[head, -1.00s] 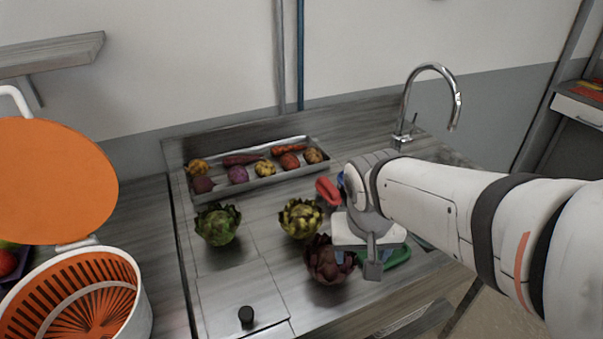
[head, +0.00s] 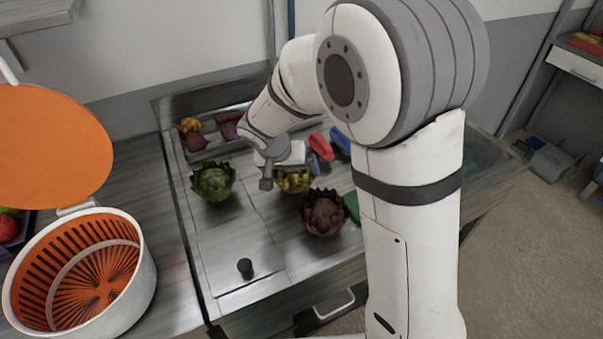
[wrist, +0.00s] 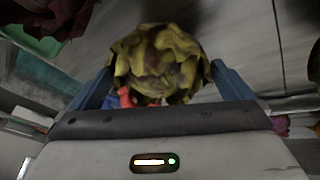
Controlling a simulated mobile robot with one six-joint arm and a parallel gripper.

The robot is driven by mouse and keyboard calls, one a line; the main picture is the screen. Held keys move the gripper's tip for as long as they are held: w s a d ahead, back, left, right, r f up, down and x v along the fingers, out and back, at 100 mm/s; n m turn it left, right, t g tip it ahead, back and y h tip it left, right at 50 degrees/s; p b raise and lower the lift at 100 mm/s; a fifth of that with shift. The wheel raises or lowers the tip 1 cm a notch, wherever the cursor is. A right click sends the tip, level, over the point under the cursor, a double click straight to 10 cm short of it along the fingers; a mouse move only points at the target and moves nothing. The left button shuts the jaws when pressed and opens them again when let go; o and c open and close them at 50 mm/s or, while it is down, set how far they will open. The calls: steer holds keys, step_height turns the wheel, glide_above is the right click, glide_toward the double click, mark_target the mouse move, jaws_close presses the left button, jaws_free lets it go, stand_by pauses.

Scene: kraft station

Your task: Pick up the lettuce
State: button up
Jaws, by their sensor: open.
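Three leafy heads, like lettuces or artichokes, stand on the grey counter: a green one (head: 213,182) at left, a yellow-green one (head: 294,181) in the middle and a dark purple one (head: 324,212) at right front. I cannot tell which is the lettuce. My gripper (wrist: 160,72) is open over the yellow-green head, which also shows in the wrist view (wrist: 158,55) between the two blue fingers. The fingers are apart on either side of it; whether they touch it is unclear. In the head view my gripper partly hides this head.
A vegetable tray (head: 212,158) lies behind, partly hidden by my arm. A white and orange basket (head: 148,285) stands at left, its orange lid (head: 50,150) raised. A black knob (head: 245,267) sticks up at front. Red (head: 321,142) and blue (head: 340,141) items lie right of my gripper.

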steer(key=shift+x, duration=1.9)
steer(key=shift+c, duration=0.3)
steer(key=c, duration=1)
steer(key=shift+o, duration=0.2)
steer(key=shift+r, duration=0.1)
